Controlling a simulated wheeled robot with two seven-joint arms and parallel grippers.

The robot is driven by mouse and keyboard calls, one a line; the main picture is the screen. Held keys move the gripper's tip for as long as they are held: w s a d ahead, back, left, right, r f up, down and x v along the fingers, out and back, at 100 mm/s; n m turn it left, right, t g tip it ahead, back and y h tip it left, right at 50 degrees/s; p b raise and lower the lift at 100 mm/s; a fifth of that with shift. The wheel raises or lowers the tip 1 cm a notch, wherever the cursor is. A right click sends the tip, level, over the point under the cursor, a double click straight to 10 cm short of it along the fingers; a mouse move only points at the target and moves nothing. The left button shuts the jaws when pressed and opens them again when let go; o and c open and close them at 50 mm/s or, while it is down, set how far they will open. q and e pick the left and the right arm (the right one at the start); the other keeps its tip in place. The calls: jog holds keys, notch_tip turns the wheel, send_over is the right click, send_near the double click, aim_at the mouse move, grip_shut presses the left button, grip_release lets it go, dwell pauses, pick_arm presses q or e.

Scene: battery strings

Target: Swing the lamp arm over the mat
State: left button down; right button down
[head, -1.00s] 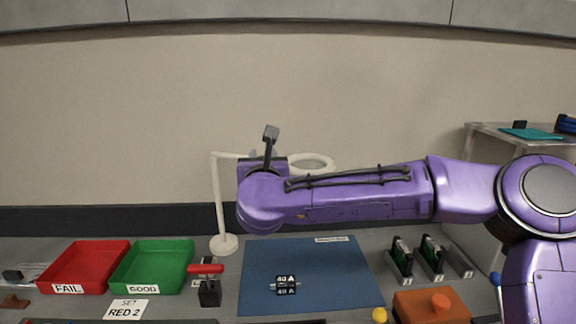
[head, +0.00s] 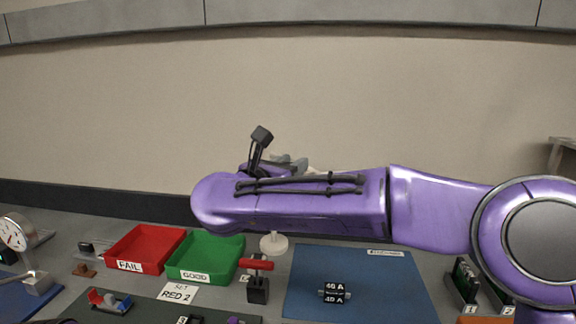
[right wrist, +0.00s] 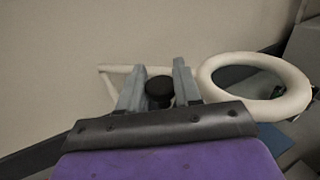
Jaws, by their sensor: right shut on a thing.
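The lamp is mostly hidden behind my right arm in the head view; its white round base (head: 273,244) shows at the back edge of the mat's left side. In the right wrist view I see its white arm (right wrist: 118,69), a dark knob (right wrist: 159,90) and the white ring head (right wrist: 302,88). My right gripper (right wrist: 158,80) is shut on the knob, with one finger on each side; its grey fingers show partly in the head view (head: 290,163). The blue mat (head: 355,285) lies in front of the lamp, to the right. My left gripper is not in view.
A red FAIL tray (head: 145,246) and a green GOOD tray (head: 206,256) stand left of the lamp. A red-handled clamp (head: 257,283) stands by the mat's left edge. A black 40 A block (head: 334,292) lies on the mat. A dial gauge (head: 14,236) is far left.

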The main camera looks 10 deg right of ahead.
jog(key=shift+d+r, duration=0.1)
jog(key=shift+r, duration=0.3)
jog(key=c, duration=1)
grip_release()
jog(key=shift+o, duration=0.7)
jog(key=shift+w+f, duration=0.15)
jog(key=b+v, duration=0.3)
jog(key=v, duration=0.7)
jog(key=shift+s+a, duration=0.2)
